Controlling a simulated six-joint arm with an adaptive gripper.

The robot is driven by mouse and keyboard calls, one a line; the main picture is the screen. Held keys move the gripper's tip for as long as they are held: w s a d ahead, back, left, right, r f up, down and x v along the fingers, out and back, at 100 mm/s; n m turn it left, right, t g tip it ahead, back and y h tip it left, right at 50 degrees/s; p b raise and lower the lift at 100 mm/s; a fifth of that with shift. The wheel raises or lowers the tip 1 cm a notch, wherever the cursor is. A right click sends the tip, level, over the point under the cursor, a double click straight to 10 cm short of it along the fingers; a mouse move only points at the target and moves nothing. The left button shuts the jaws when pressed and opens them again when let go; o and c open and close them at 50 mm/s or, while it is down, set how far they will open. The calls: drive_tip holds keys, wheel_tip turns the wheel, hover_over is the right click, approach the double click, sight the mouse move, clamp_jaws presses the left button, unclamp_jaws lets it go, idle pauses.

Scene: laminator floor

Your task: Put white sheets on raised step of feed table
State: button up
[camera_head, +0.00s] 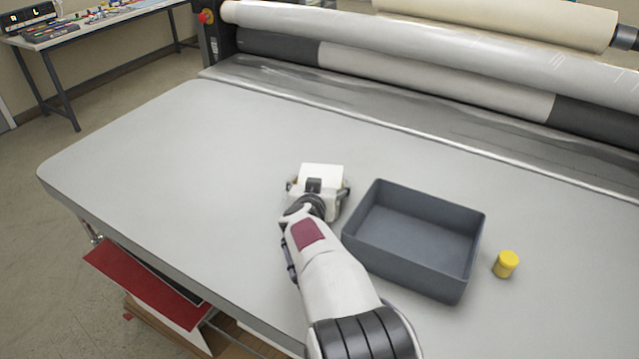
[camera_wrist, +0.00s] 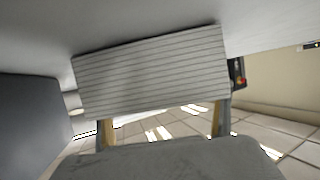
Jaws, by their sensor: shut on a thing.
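The white sheets (camera_head: 321,174) are a small white block-like stack at my gripper, over the middle of the feed table (camera_head: 180,150). In the wrist view their layered edges show as a lined white stack (camera_wrist: 150,72). My gripper (camera_head: 318,190) is shut on the stack; the fingers (camera_wrist: 163,120) stand at its two sides in the wrist view. I cannot tell whether the stack touches the table. A raised band, likely the step (camera_head: 400,127), runs along the back of the table before the rollers. The arm hides part of the table in front.
Large rollers (camera_head: 450,60) span the back. The table's left part is clear. Red sheets (camera_head: 143,280) lie below the table's left front edge.

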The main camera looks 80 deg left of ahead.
drive_tip(key=o, duration=1.7)
drive_tip(key=shift+r, duration=0.1)
drive_tip(key=shift+d, duration=0.1)
drive_tip(key=shift+v, duration=5.95)
